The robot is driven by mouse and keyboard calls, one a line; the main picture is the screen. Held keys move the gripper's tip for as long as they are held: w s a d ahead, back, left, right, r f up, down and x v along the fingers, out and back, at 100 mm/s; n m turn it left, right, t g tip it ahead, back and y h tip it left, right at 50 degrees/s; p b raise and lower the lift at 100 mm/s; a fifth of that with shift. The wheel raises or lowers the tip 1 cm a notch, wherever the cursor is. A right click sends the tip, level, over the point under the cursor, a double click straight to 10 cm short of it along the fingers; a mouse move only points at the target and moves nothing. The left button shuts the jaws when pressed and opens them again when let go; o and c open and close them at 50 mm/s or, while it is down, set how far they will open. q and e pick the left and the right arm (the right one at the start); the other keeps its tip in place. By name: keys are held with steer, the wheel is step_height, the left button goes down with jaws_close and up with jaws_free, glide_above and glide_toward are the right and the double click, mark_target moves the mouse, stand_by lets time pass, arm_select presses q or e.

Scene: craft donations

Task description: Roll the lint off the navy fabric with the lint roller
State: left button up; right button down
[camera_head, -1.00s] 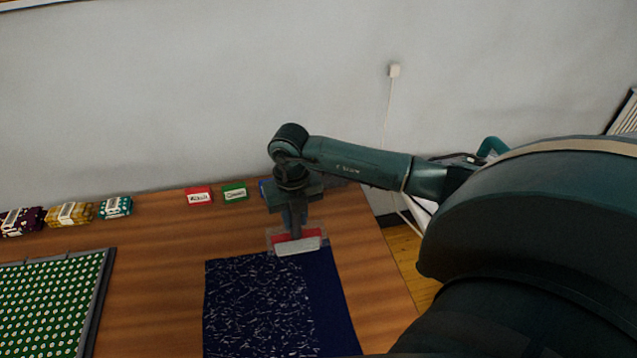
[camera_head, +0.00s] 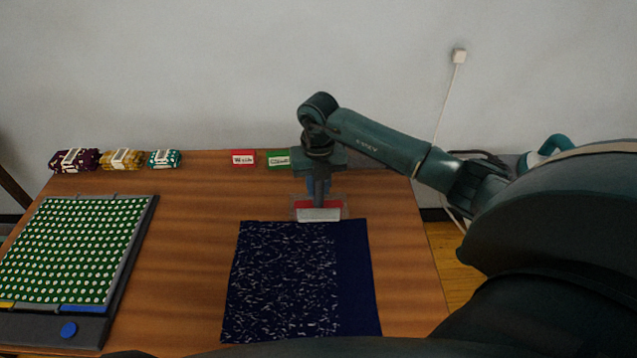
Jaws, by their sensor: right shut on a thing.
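The navy fabric (camera_head: 355,285) lies flat on the wooden table. White lint covers its left and middle part; a strip along its right side is clean. My right gripper (camera_head: 318,188) is shut on the lint roller (camera_head: 320,213), which has a white roll and a red part. The roller is at the far edge of the fabric, right of its middle. Whether it touches the cloth I cannot tell. The fingertips are partly hidden by my wrist. My left gripper is not in view.
A green dotted fabric (camera_head: 75,245) lies on a grey board at the left. Folded fabric bundles (camera_head: 120,159) stand at the back left. A red label block (camera_head: 243,157) and a green one (camera_head: 279,159) stand at the back. Bare table (camera_head: 190,250) lies between the board and the navy fabric.

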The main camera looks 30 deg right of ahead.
steer(key=shift+f, duration=0.15)
steer(key=shift+f+b, duration=0.5)
steer(key=shift+b, duration=0.05)
steer(key=shift+s+a+r+p, duration=0.15)
steer(key=shift+s+r+p, duration=0.1)
steer(key=shift+p, duration=0.2)
steer(key=s+a+p, duration=0.2)
steer(key=s+a, duration=0.5)
steer(key=s, duration=0.5)
steer(key=s+a+p, duration=0.3)
steer(key=s+a, duration=0.5)
steer(key=s, duration=0.4)
steer(key=shift+s+f, duration=0.2)
steer(key=shift+s, duration=0.2)
steer(key=shift+a, duration=0.1)
step_height(320, 180, up, 5)
steer(key=shift+r, duration=0.1)
